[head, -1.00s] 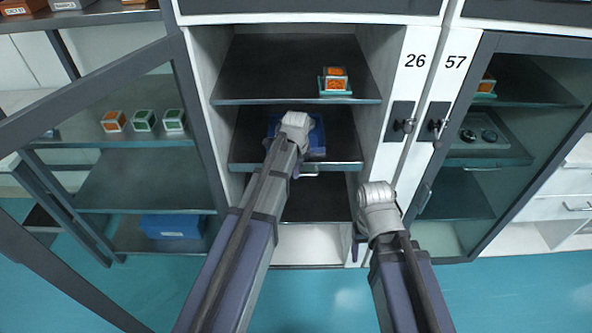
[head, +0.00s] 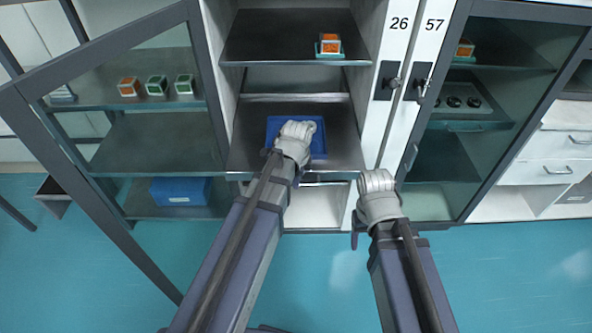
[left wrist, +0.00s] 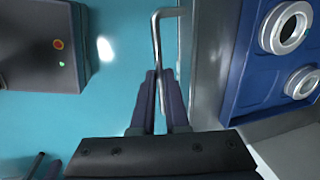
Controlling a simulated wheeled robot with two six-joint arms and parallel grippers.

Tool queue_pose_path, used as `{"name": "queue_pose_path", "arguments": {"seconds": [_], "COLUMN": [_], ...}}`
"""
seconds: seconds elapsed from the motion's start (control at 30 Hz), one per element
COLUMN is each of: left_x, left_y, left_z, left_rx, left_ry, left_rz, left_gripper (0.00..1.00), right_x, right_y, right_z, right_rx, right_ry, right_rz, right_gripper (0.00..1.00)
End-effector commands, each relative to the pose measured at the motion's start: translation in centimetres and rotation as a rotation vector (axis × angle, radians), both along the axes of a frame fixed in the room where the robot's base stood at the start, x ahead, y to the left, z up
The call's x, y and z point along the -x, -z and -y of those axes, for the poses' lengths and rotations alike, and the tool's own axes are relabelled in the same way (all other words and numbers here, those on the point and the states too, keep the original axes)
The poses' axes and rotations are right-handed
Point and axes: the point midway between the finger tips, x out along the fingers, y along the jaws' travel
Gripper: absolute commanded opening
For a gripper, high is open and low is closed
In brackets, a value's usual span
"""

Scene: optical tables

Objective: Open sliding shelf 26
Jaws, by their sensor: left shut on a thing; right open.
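The cabinet marked 26 (head: 398,23) is open, and its sliding shelf (head: 345,150) stands pulled out beyond the shelf above. A blue tray (head: 319,145) lies on it, partly hidden behind my left gripper (head: 293,148). In the left wrist view, the left gripper (left wrist: 160,82) is shut on the shelf's metal handle (left wrist: 156,38). The shelf's front edge (left wrist: 207,70) and the blue tray with round metal fittings (left wrist: 262,92) are to the right. My right gripper (head: 375,195) is open and empty, right of the shelf; its fingers are mostly hidden.
The glass door (head: 150,130) of cabinet 26 stands open at the left. An orange-topped box (head: 329,44) sits on the upper shelf. Cabinet 57 (head: 434,25) is at the right, with a dark-framed glass door. The teal floor (head: 500,270) in front is clear.

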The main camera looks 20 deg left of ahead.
Motion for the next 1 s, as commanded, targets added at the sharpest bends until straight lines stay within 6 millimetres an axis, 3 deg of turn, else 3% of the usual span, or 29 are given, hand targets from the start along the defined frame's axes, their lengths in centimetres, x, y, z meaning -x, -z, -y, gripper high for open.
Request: {"name": "queue_pose_path", "arguments": {"seconds": [0.03, 0.2, 0.63, 0.67, 0.7, 0.9, 1.0], "left_x": [1.2, 2.8, 3.1, 3.1, 3.1, 3.1, 3.1], "left_y": [-0.1, -0.1, -0.1, -0.1, -0.1, -0.1, -0.1], "left_z": [0.2, 0.8, 0.9, 0.9, 0.9, 0.9, 0.9], "left_rx": [0.000, 0.000, -0.001, -0.001, -0.001, -0.001, -0.001], "left_ry": [0.001, 0.001, 0.000, 0.000, 0.000, 0.000, 0.000], "left_rz": [0.001, 0.001, 0.002, 0.002, 0.002, 0.002, 0.002], "left_gripper": [0.00, 0.00, 0.00, 0.14, 0.19, 0.41, 0.42], "right_x": [0.0, 0.0, 0.0, 0.0, 0.0, 0.0, 0.0], "right_y": [-0.1, -0.1, -0.1, -0.1, -0.1, -0.1, -0.1], "right_z": [0.0, 0.0, 0.0, 0.0, 0.0, 0.0, 0.0], "right_rx": [0.000, 0.000, 0.000, 0.000, 0.000, 0.000, 0.000], "right_ry": [0.000, 0.000, 0.000, 0.000, 0.000, 0.000, 0.000], "right_rz": [0.000, 0.000, 0.000, 0.000, 0.000, 0.000, 0.000], "right_gripper": [0.64, 0.64, 0.64, 0.64, 0.64, 0.64, 0.64]}}
